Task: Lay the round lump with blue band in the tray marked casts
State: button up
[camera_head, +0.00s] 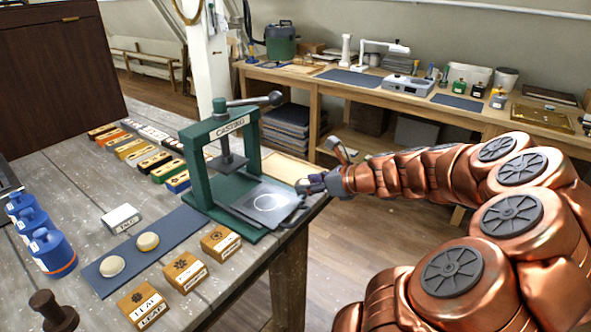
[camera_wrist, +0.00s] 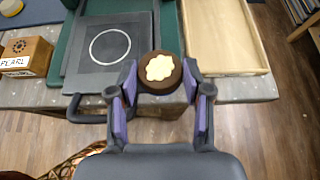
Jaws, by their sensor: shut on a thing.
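In the wrist view my gripper (camera_wrist: 160,84) is shut on a round dark brown piece (camera_wrist: 147,84) with a cream flower shape on top. It is by the table's front edge, between the press plate and a pale wooden tray (camera_wrist: 268,60). The tray looks empty and shows no readable label here. In the head view my gripper (camera_head: 310,185) is at the table corner beside the press. Two round cream lumps lie on a blue mat: one nearer (camera_head: 112,266), one farther (camera_head: 147,241) with a yellowish edge. I cannot make out a blue band on either.
A green press (camera_head: 195,165) stands beside my gripper, its grey plate (camera_head: 268,203) marked with a white circle. Wooden stamp blocks (camera_head: 185,271), a talc block (camera_head: 121,219) and blue bottles (camera_head: 52,252) stand on the left. A workbench (camera_head: 420,105) runs behind.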

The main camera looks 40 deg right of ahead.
jog(key=w+d+p, duration=0.1)
jog(key=w+d, duration=0.1)
jog(key=w, duration=0.2)
jog(key=w+d+f, duration=0.1)
jog(key=w+d, duration=0.2)
jog(key=w, duration=0.1)
jog(key=w+d+p, duration=0.1)
jog(key=w+d, duration=0.2)
jog(key=w, duration=0.1)
jog(key=shift+w+d+f+p, duration=0.1)
jog(key=shift+w+f+p, duration=0.05)
jog(key=shift+p, duration=0.2)
jog(key=shift+f+p, duration=0.3)
jog(key=shift+f, duration=1.5)
jog(key=shift+f, duration=0.1)
jog(key=o, duration=1.1)
